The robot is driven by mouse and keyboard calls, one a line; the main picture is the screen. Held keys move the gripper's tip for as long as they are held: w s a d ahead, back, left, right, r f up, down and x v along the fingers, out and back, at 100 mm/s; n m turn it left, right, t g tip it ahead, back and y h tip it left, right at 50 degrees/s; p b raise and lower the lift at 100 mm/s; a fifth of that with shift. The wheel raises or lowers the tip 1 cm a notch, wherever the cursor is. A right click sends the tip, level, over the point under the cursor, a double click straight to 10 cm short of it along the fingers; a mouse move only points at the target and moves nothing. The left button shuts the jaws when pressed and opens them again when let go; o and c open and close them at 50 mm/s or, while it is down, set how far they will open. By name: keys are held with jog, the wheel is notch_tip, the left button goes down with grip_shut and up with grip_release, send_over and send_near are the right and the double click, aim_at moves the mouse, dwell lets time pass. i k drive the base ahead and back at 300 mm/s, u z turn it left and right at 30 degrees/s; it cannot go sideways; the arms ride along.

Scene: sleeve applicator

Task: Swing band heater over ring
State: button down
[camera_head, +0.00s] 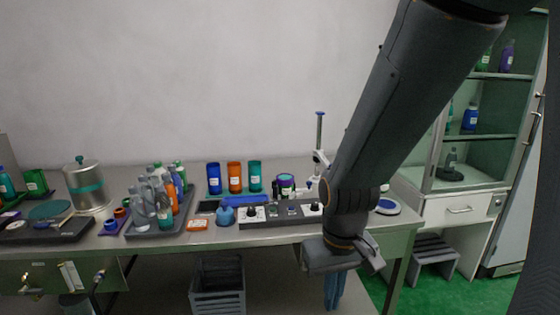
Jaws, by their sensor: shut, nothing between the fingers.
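The sleeve applicator appears to be the long grey base (282,214) with black knobs near the table's front edge. Behind its right part stands a post (319,135) with a blue top and a white bracket low on it. The band heater may be on this post, but I cannot make it out for sure. A dark jar (286,186) with a purple and green top stands left of the post; I cannot tell whether it bears the ring. My gripper (333,296) hangs in front of the table edge, right of the base, with its blue fingers together, pointing down and empty. My arm hides the table behind it.
A grey tray (173,228) with several bottles, blue, orange and teal cups (235,177), and a metal canister (88,187) stand on the table to the left. A round white-and-blue dish (388,206) lies right of my arm. A crate (218,290) stands below the table.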

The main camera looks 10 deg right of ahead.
aim_at(320, 154)
jog(key=z, duration=0.4)
jog(key=k, duration=0.6)
jog(key=u, duration=0.45)
jog(key=i, duration=1.4)
jog(key=z, duration=0.75)
